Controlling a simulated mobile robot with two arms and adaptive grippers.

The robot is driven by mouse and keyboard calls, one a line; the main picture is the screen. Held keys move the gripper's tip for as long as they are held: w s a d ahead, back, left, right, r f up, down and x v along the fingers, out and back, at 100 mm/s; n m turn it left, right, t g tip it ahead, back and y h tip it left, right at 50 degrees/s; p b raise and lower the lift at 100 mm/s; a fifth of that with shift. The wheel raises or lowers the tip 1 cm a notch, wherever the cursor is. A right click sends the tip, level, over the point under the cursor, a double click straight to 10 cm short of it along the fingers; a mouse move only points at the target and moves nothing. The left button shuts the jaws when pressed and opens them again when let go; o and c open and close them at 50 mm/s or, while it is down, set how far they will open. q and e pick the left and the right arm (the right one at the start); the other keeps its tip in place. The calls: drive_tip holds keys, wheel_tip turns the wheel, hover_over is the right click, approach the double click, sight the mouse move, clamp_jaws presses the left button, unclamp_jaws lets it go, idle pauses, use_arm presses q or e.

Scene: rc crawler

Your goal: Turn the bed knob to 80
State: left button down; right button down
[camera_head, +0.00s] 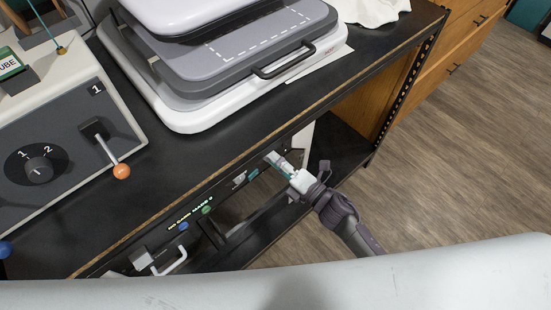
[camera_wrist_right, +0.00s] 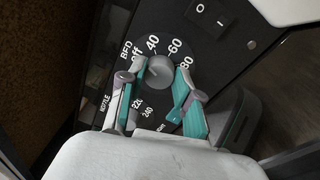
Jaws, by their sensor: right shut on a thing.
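The bed knob (camera_wrist_right: 159,71) is a round grey knob on a black dial in the right wrist view. The dial is printed BED, off, 40, 60 and 80. My right gripper (camera_wrist_right: 161,78) has its teal-padded fingers on either side of the knob, shut on it. I cannot make out which mark the knob points to. In the head view my right gripper (camera_head: 281,168) reaches the front panel under the table's edge, and hides the knob there. Numbers 220 and 240 and the word NOZZLE show below the BED dial, partly behind the fingers. My left gripper is not in view.
A black rocker switch (camera_wrist_right: 210,14) sits near the dial. The panel has a small lit display (camera_head: 190,214) and coloured buttons. Above, the black tabletop (camera_head: 205,155) holds a grey-and-white press (camera_head: 215,70) and a box with a orange-tipped lever (camera_head: 121,171). Open wooden floor lies to the right.

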drive_tip(key=m+p, duration=0.1)
drive_tip(key=m, duration=0.7)
drive_tip(key=m+t+h+p, duration=0.1)
drive_tip(key=m, duration=0.7)
drive_tip(key=m+t+h+p, duration=0.1)
drive_tip(key=m, duration=0.7)
drive_tip(key=shift+s+a+f, duration=0.25)
drive_tip(key=shift+f, duration=0.05)
drive_tip(key=shift+m, duration=0.4)
drive_tip(key=c, duration=0.8)
unclamp_jaws()
drive_tip(key=v, duration=1.2)
